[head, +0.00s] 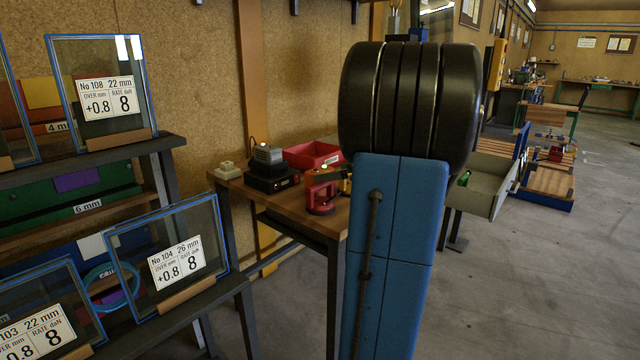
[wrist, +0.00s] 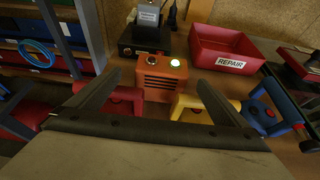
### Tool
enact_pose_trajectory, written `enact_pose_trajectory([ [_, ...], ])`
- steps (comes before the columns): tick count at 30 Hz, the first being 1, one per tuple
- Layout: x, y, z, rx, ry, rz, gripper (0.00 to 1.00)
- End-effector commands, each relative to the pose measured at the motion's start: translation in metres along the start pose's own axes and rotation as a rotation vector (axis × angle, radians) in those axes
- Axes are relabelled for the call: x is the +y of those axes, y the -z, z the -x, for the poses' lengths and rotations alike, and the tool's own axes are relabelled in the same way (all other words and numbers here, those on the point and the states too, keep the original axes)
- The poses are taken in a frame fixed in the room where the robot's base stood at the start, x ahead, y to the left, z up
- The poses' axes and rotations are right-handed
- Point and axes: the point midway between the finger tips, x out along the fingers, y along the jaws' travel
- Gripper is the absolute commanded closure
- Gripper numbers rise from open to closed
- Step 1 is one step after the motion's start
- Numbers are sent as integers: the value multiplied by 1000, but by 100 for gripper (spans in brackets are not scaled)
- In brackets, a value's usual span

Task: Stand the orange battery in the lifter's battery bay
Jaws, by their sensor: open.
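An orange block with dark slots (wrist: 161,80), which looks like the orange battery, stands upright on the bench in the wrist view. Its top has a dark round spot and a bright one. My gripper (wrist: 157,90) is open, its two fingers apart on either side of the block in the picture; I cannot tell how near they are. A red lifter (head: 320,192) stands on the bench in the head view. Yellow (wrist: 190,104) and blue (wrist: 262,112) tools, perhaps lifters, show in the wrist view. No battery bay can be made out. My arm hides my gripper in the head view.
A red bin labelled REPAIR (wrist: 226,48) stands at the back of the bench. A black box (head: 272,180) with a grey block (head: 267,155) on it is left of the bin. Racks with framed glass panes (head: 170,255) stand at the left. Open floor lies at the right.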

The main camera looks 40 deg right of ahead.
Motion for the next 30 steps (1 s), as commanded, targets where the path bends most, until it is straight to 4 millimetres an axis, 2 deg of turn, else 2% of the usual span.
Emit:
enact_pose_trajectory([
  [3,0,0,-16,0,-3,0,2],
  [14,-1,0,-36,1,-2,0,2],
  [23,-3,0,-74,1,-3,0,2],
  [30,-4,-1,-78,0,0,0,2],
])
